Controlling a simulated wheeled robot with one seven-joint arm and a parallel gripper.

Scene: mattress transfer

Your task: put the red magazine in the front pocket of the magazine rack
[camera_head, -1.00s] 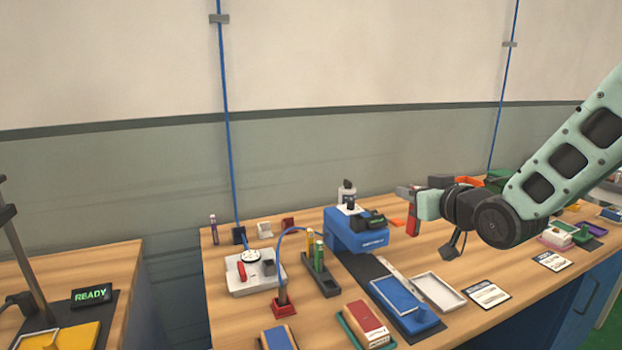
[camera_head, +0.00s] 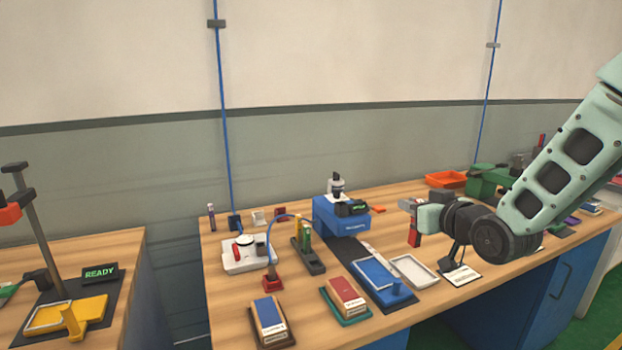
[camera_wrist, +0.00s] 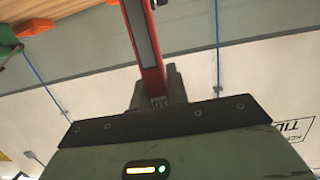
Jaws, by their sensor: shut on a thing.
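The red magazine (camera_head: 415,236) is a slim red stick, hanging upright below my gripper (camera_head: 411,205) above the right part of the bench. In the wrist view the magazine (camera_wrist: 143,45) is a long red bar with a grey face, and its end sits between the fingers of my gripper (camera_wrist: 158,92). My gripper is shut on it. What looks like the magazine rack (camera_head: 315,268) is a dark narrow holder left of the bench's middle, with a yellow and a green magazine standing in its farther part. Its near end shows no magazine. My gripper is well to its right.
A blue machine (camera_head: 340,222) stands between the rack and my gripper. Several trays, including a white one (camera_head: 432,282), lie along the front.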

